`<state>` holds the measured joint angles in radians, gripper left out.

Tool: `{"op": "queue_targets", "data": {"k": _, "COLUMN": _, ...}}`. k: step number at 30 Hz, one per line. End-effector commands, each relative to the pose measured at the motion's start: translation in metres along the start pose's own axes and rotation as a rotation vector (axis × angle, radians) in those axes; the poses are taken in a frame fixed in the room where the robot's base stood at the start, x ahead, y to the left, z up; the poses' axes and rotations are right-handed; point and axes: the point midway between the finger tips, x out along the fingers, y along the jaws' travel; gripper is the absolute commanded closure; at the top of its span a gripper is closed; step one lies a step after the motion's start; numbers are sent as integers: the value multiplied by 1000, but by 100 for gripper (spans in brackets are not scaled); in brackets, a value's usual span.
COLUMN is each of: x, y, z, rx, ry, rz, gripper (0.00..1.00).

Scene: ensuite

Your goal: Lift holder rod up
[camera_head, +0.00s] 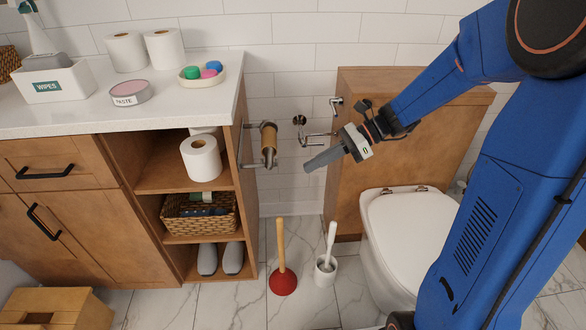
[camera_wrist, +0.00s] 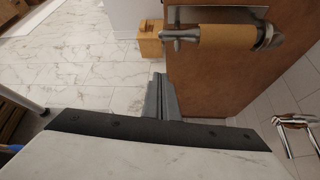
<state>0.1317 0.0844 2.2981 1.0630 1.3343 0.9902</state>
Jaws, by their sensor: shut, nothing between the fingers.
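The holder rod (camera_head: 268,158) is chrome and carries a bare brown cardboard tube (camera_head: 268,138). It is mounted on the side of the wooden vanity. In the wrist view the chrome rod end (camera_wrist: 182,34) shows left of the tube (camera_wrist: 228,36), at the top of the picture. The tube hides the rod's middle. My gripper (camera_head: 308,166) is to the right of the holder in the head view, apart from it, pointing left. Its fingers (camera_wrist: 158,82) are shut and empty, and appear below the rod in the wrist view.
A chrome wall fitting (camera_head: 300,122) is between the holder and the wooden toilet panel (camera_head: 345,100). The toilet (camera_head: 410,225) stands at right. A red plunger (camera_head: 282,282) and a white toilet brush (camera_head: 327,268) stand on the floor below.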

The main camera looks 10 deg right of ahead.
Motion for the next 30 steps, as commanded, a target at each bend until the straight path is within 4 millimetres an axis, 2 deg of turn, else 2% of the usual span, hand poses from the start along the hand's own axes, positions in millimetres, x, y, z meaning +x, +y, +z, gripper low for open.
{"op": "queue_targets", "data": {"k": 5, "x": 15, "y": 0, "z": 0, "rx": 3, "ry": -1, "rz": 3, "gripper": 100}}
{"op": "queue_targets", "data": {"k": 22, "x": 102, "y": 1, "z": 0, "rx": 1, "ry": 1, "rz": 4, "gripper": 100}}
{"op": "queue_targets", "data": {"k": 24, "x": 95, "y": 0, "z": 12, "rx": -3, "ry": -1, "rz": -1, "gripper": 100}}
{"op": "queue_targets", "data": {"k": 30, "x": 88, "y": 0, "z": 32, "rx": -2, "ry": -1, "rz": -1, "gripper": 100}}
